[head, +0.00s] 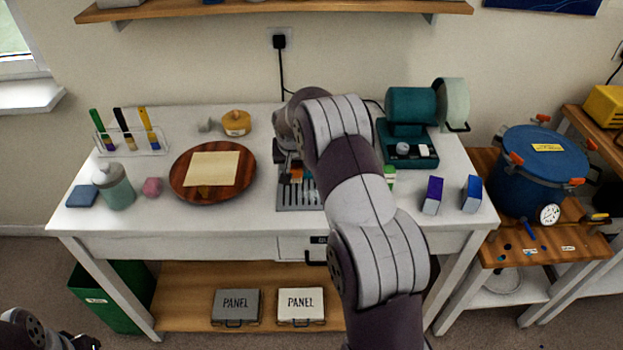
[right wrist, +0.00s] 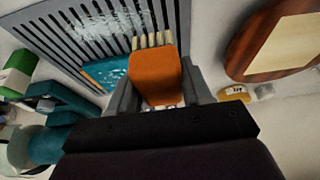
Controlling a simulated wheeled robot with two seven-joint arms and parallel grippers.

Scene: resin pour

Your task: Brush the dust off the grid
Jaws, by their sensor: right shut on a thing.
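The grid (head: 297,199) is a grey slotted plate on the white table, partly hidden behind my right arm. In the right wrist view the grid (right wrist: 60,38) fills the upper left, with a patch of pale dust (right wrist: 108,27) across its slats. My right gripper (right wrist: 160,98) is shut on a brush (right wrist: 155,74) with an orange body and cream bristles. The bristles point at the grid's edge beside the dust; I cannot tell if they touch. The brush (head: 297,173) shows small in the head view. My left gripper (head: 84,342) is barely in view at the bottom left corner.
A round wooden board (head: 181,188) with a pale sheet lies left of the grid. A teal machine (head: 409,145) stands behind right, and purple (head: 433,196) and blue (head: 472,195) boxes stand at the right. A teal item (right wrist: 103,73) lies by the grid's edge.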

